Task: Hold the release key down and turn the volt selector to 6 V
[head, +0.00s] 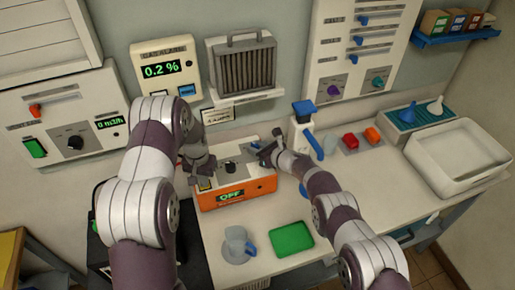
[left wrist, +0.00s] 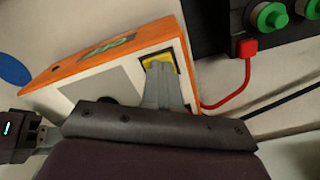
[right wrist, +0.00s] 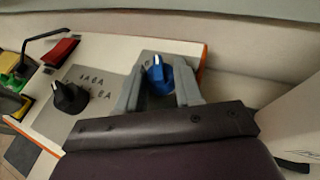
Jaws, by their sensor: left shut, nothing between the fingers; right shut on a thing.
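The orange and white charger (head: 255,188) stands on the bench, its display (head: 231,195) reading OFF. My left gripper (head: 203,178) is shut and empty. Its fingertips are on the yellow key (left wrist: 152,58) at the charger's corner, and they partly cover it. How far down the key is cannot be told. My right gripper (head: 263,157) is shut on the blue knob (right wrist: 157,73), with one finger on each side. The knob's white pointer shows between the fingers. A black knob (right wrist: 68,97) with printed amp marks sits beside it on a grey panel.

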